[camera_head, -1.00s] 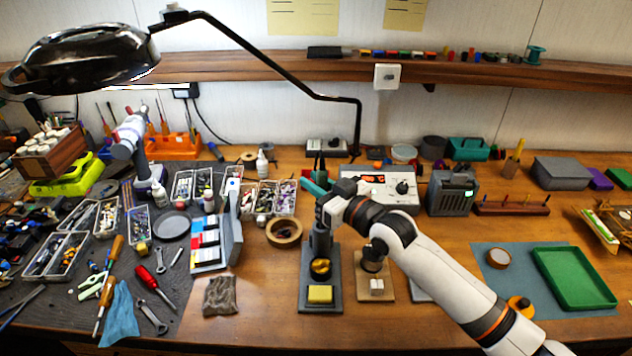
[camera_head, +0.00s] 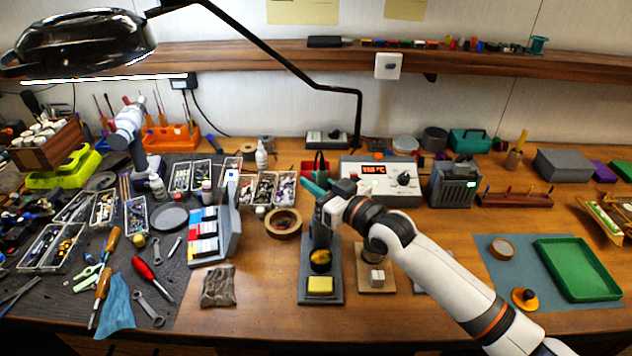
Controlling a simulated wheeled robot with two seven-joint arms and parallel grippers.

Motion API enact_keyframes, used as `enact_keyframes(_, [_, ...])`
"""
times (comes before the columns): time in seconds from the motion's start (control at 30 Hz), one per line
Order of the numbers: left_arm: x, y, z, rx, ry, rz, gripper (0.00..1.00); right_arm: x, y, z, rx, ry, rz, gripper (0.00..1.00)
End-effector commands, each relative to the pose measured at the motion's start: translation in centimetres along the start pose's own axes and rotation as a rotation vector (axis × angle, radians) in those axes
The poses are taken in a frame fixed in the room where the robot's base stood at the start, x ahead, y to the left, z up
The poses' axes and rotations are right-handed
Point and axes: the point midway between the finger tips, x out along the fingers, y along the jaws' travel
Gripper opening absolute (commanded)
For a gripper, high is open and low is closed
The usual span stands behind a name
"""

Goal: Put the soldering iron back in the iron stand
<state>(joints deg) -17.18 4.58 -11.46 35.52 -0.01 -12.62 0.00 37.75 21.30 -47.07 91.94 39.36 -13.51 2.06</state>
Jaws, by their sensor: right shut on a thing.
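My right gripper (camera_head: 318,197) is shut on the soldering iron, whose dark upper part (camera_head: 319,162) shows above it. Teal finger parts show at the gripper's left side. The iron stand (camera_head: 304,284) is a dark grey base with an upright part, a brass-coloured bowl and a yellow sponge. The gripper is over the upper part of the stand and hides much of it. I cannot tell whether the iron's tip is inside the holder. My left gripper is not in view.
A soldering station (camera_head: 350,172) with a lit red display stands behind my right arm. A wooden bowl (camera_head: 283,223) and a parts organiser (camera_head: 228,240) are left of the stand. A wooden block base (camera_head: 376,288) is close on its right.

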Motion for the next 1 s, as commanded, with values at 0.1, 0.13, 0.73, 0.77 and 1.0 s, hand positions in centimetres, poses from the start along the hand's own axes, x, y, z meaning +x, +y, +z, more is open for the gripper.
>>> enact_keyframes(0.1, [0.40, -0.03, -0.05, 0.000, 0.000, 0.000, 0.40, 0.00, -0.01, -0.50, 0.000, 0.000, 0.000, 0.00])
enact_keyframes(0.13, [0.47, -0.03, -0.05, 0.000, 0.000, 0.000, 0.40, 0.00, 0.00, -0.59, 0.000, 0.000, 0.000, 0.00])
enact_keyframes(0.73, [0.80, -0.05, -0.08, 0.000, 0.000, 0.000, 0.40, 0.00, 0.00, -1.05, 0.000, 0.000, 0.000, 0.40])
enact_keyframes(0.77, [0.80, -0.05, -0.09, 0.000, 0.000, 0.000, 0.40, 0.00, 0.00, -1.05, 0.000, 0.000, 0.000, 0.45])
enact_keyframes(1.0, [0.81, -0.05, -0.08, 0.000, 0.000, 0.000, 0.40, 0.00, 0.01, -1.09, 0.000, 0.001, 0.000, 0.51])
